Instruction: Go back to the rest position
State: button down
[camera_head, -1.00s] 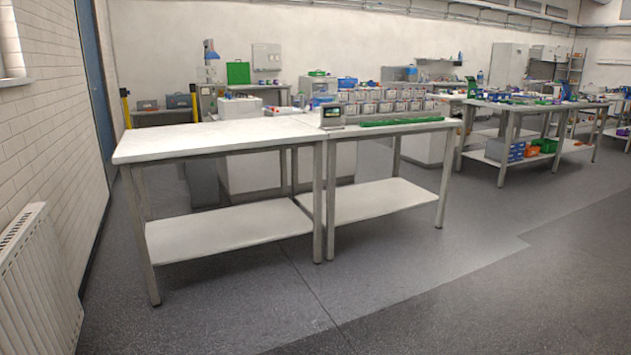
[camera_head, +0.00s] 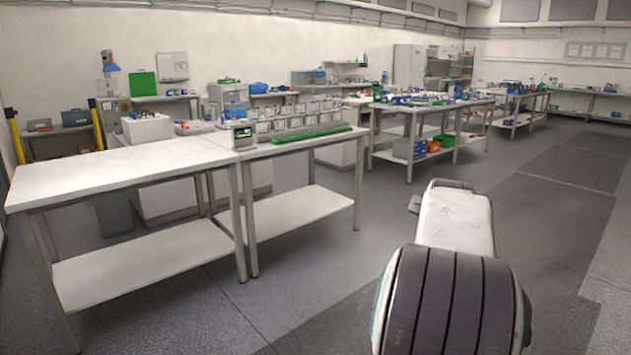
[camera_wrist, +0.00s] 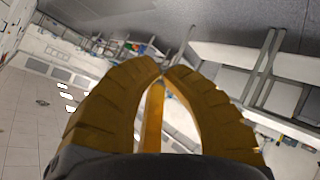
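The wrist view is tilted strongly, with floor, wall and table legs behind the fingers. In the head view part of my arm rises at the lower right, and the gripper itself is not seen there.
A white two-section workbench (camera_head: 120,168) stands at left, with a small display device (camera_head: 242,134), a green strip (camera_head: 311,134) and a row of cells on it. Another table (camera_head: 431,105) with coloured bins stands behind. Grey floor (camera_head: 560,215) at right is open.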

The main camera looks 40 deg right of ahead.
jog(key=w+a+n+t+y+p, duration=0.1)
jog(key=w+a+y+p, duration=0.2)
jog(key=a, duration=1.1)
jog(key=w+a+n+y+p, duration=0.1)
jog(key=w+a+y+p, duration=0.2)
jog(key=a, duration=1.1)
jog(key=s+a+f+g+y+p, duration=0.1)
jog(key=s+a+y+p, duration=0.1)
jog(key=s+a, duration=0.4)
jog(key=s+a+f+g+y+p, duration=0.1)
jog(key=s+a+p, duration=0.3)
jog(key=s+a, duration=0.3)
jog(key=a, duration=0.4)
jog(key=shift+a+n+g+y, duration=0.2)
jog(key=shift+n+g+y, duration=0.1)
jog(key=shift+g+y, duration=0.1)
jog(key=shift+s, duration=0.1)
